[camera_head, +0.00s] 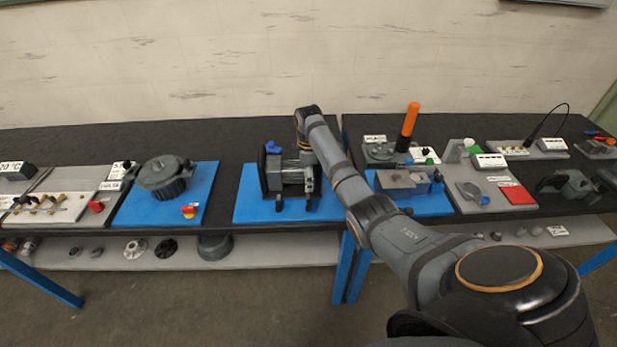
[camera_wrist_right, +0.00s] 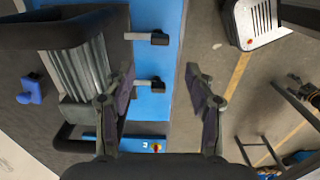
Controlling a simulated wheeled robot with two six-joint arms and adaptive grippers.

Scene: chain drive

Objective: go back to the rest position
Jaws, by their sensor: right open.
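My right arm reaches in from the lower right of the head view. Its gripper (camera_head: 308,178) is at the right side of a dark grey unit on a blue board, partly merged with it in the picture. The grey ribbed body (camera_wrist_right: 78,72) of the unit lies left of the fingers. Two black-ended pins (camera_wrist_right: 150,84) stick out over the blue board (camera_wrist_right: 155,15). Whether a finger touches the unit cannot be told. My left gripper is not in view.
A second blue board (camera_head: 130,205) with a round grey housing (camera_head: 166,177) is to the left. An orange-handled tool (camera_head: 409,122) stands upright at the right, near a vise-like block (camera_head: 405,182). A grey lower shelf (camera_head: 270,254) runs below. The dark tabletop behind the unit is clear.

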